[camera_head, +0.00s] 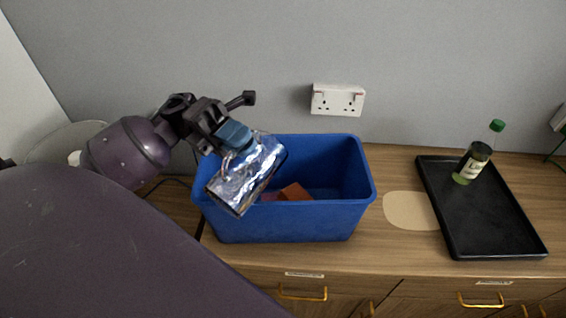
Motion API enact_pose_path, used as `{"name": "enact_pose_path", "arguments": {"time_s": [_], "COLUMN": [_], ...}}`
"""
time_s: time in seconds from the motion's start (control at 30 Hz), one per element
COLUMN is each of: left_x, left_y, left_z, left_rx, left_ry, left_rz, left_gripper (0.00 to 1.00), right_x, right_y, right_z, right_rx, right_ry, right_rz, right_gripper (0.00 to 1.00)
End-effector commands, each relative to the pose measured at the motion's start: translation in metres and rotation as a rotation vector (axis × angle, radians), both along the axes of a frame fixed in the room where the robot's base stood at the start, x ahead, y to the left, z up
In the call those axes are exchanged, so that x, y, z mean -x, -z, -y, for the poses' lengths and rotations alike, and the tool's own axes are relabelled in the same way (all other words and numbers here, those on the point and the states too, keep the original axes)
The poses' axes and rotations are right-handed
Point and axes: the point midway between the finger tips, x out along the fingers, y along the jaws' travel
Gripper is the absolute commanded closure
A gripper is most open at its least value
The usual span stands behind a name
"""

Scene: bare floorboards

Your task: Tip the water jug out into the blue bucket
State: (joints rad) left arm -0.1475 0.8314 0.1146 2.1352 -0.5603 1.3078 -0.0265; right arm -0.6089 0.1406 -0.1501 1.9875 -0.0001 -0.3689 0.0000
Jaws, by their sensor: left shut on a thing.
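The water jug (248,176) is a clear glass vessel with a blue part at its upper left end. My left gripper (222,131) is shut on the jug at that end. The jug is tilted, with its clear end pointing down and toward the front, over the left part of the blue bucket (290,222). The bucket is a rectangular blue tub on the wooden counter. An orange-brown item (294,192) lies inside it. The jug and my arm hide part of the bucket's left side. I cannot tell whether water is flowing. My right gripper is not in view.
A black tray (490,220) lies at the right of the counter, with a green-capped bottle (473,163) standing at its back left. A round beige mat (409,210) lies between bucket and tray. A white double socket (337,100) is on the wall behind. Drawers with gold handles are below.

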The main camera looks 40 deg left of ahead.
Motion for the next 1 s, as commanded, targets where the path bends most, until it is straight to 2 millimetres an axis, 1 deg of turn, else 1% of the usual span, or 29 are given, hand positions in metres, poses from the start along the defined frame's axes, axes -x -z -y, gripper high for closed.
{"name": "enact_pose_path", "arguments": {"time_s": [0.23, 0.7, 1.0], "left_x": [-0.007, -0.012, -0.016], "left_y": [-0.004, -0.005, -0.007], "left_z": [0.0, 0.0, 0.0], "left_rx": [0.0, 0.0, -0.001], "left_ry": [-0.001, 0.0, 0.001], "left_rz": [-0.035, -0.057, -0.078], "left_gripper": [1.0, 1.0, 1.0], "right_x": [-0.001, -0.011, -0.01], "right_y": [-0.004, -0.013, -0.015], "right_z": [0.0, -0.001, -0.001], "right_rx": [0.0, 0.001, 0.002], "right_ry": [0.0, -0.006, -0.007], "right_rz": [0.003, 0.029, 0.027], "right_gripper": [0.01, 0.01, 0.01]}}
